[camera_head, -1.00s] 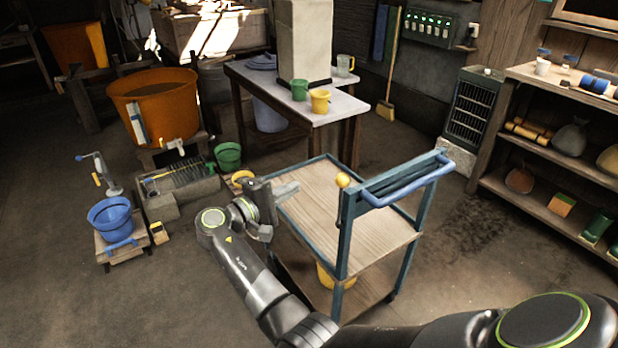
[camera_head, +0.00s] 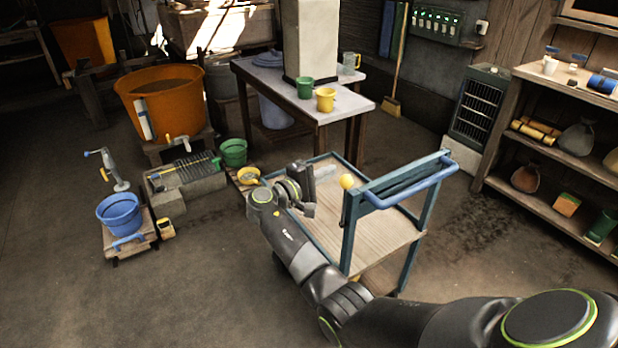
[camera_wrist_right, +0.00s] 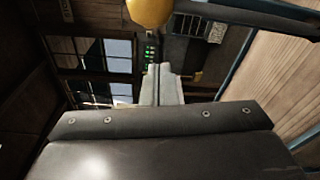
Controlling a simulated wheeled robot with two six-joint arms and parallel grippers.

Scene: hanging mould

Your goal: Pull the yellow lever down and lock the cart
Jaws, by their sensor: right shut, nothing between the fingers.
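The blue cart (camera_head: 412,239) has a wooden top and a blue push handle (camera_head: 412,188) at its right end. The yellow lever shows as a round yellow knob (camera_head: 346,181) at the top of the cart's near post; its stem is hard to make out. My right gripper (camera_head: 327,172) is over the cart's top, just left of the knob and apart from it in the picture. Its pale fingers (camera_wrist_right: 162,84) are shut with nothing between them. In the right wrist view the knob (camera_wrist_right: 150,10) is cut by the top edge, beyond the fingertips. My left gripper is not in view.
A table (camera_head: 254,74) with a green mug (camera_head: 305,87) and a yellow mug (camera_head: 326,99) stands behind the cart. Shelves (camera_head: 520,75) stand at the right. A blue bucket (camera_head: 120,214) and an orange tub (camera_head: 160,100) are at the left. The floor at the front left is clear.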

